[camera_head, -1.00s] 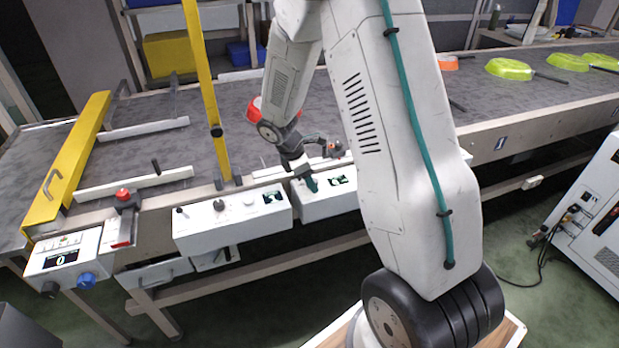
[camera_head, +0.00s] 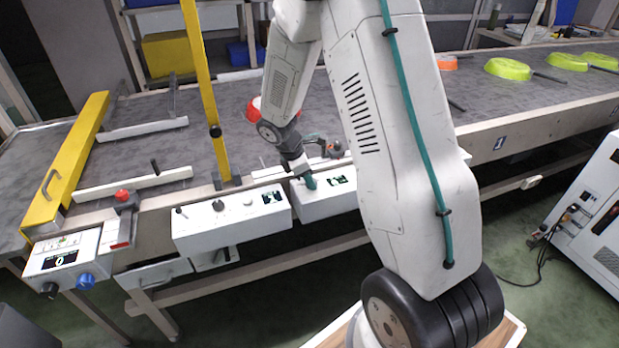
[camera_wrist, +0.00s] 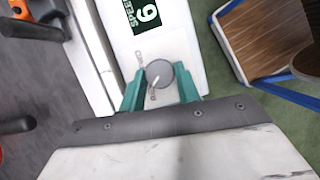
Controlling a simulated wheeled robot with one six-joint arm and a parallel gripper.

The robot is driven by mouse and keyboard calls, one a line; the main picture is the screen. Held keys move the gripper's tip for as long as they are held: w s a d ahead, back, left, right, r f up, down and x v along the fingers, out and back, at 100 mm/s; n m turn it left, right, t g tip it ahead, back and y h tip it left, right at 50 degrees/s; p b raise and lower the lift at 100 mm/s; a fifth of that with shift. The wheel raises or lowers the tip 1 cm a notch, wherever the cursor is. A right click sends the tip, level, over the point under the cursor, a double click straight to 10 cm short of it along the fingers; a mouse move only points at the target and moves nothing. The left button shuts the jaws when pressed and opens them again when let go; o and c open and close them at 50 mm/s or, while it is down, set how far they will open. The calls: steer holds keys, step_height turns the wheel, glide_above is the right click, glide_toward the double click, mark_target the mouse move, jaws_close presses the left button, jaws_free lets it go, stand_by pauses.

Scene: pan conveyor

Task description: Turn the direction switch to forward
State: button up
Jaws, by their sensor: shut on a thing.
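A grey round knob (camera_wrist: 159,73) with a white pointer line sits on a white control box (camera_wrist: 175,47) in the wrist view. The green fingertips of my gripper (camera_wrist: 160,90) are closed on the knob from both sides. In the head view, my gripper (camera_head: 311,183) is down at this box (camera_head: 325,203), at the conveyor's front edge, and hides the knob.
A second white control box (camera_head: 235,222) with several knobs stands just left. Further left are a red button (camera_head: 122,196) and a counter box (camera_head: 62,260) with a blue knob. A red pan (camera_head: 254,110) lies on the belt behind my wrist; green pans (camera_head: 508,68) are far right.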

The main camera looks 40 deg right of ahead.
steer(key=shift+w+m, duration=0.1)
steer(key=shift+m, duration=0.4)
steer(key=m+g, duration=0.1)
steer(key=m, duration=0.2)
steer(key=shift+w+m+g+y, duration=0.1)
steer(key=shift+m+g+y, duration=0.2)
steer(key=shift+y, duration=0.1)
steer(key=m, duration=0.2)
steer(key=m+y, duration=0.1)
steer(key=m, duration=0.1)
steer(key=shift+w+d+m+g+y, duration=0.1)
steer(key=shift+d+m+g+y, duration=0.1)
steer(key=shift+m+g+y, duration=0.15)
steer(key=m+y, duration=0.1)
steer(key=m, duration=0.2)
steer(key=shift+d+m+g, duration=0.15)
steer(key=shift+m+g, duration=0.1)
steer(key=shift+d+m+y, duration=0.2)
steer(key=shift+m+y, duration=0.65)
steer(key=shift+m, duration=1.25)
steer(key=o, duration=1)
